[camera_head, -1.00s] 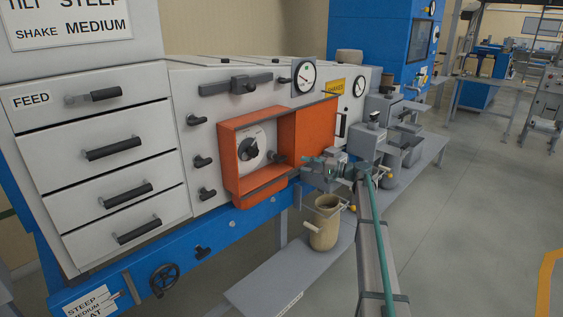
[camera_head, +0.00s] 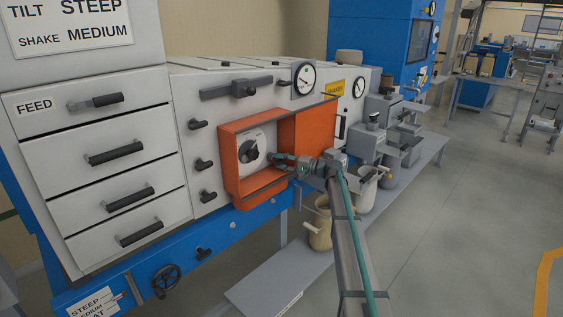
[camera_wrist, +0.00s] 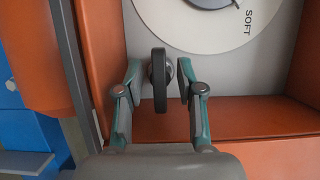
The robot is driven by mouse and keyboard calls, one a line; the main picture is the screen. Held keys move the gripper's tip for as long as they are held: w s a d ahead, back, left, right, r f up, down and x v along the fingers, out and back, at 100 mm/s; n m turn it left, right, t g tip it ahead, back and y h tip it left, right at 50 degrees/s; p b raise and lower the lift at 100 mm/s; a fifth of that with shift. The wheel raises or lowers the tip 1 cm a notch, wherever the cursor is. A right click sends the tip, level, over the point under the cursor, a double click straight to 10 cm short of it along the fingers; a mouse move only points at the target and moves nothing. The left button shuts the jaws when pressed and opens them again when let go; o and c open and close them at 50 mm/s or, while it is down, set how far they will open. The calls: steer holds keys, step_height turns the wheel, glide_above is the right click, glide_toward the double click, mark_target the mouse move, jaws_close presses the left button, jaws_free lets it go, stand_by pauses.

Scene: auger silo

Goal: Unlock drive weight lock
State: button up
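A small black handle (camera_wrist: 159,80) on a round metal stem stands beside the white dial plate (camera_wrist: 195,22) in the wrist view. It looks upright there, and I take it to be the lock. My gripper (camera_wrist: 160,82) is open, with one finger on each side of the handle and a gap visible at both sides. In the head view my gripper (camera_head: 277,158) reaches into the orange box (camera_head: 233,172), right of the dial (camera_head: 257,139) with its black knob. There my fingers mostly hide the small handle.
The orange box's walls and lower ledge (camera_wrist: 240,115) lie close around my fingers. An orange panel (camera_head: 318,128) is to the right. Black handles (camera_head: 205,164) line the grey front at left. A beige jug (camera_head: 320,230) stands on the lower shelf.

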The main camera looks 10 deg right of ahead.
steer(key=shift+c, duration=0.3)
jaws_close()
steer(key=shift+f+n+b, duration=0.15)
steer(key=shift+n+b, duration=0.15)
steer(key=shift+b, duration=0.45)
steer(key=n+h+b, duration=0.1)
steer(key=n+b, duration=0.1)
steer(key=b, duration=0.2)
steer(key=shift+f, duration=0.15)
steer(key=n+h+b, duration=0.2)
steer(key=n+b, duration=0.1)
steer(key=b, duration=0.2)
steer(key=shift+n, duration=0.4)
steer(key=n+h+b, duration=0.2)
steer(key=n+b, duration=0.2)
steer(key=b, duration=0.1)
steer(key=shift+t+h, duration=0.3)
steer(key=shift+r+n+t+h+b, duration=0.25)
steer(key=shift+n+t+h+b, duration=0.5)
steer(key=shift+n+b, duration=1)
steer(key=shift+b, duration=0.3)
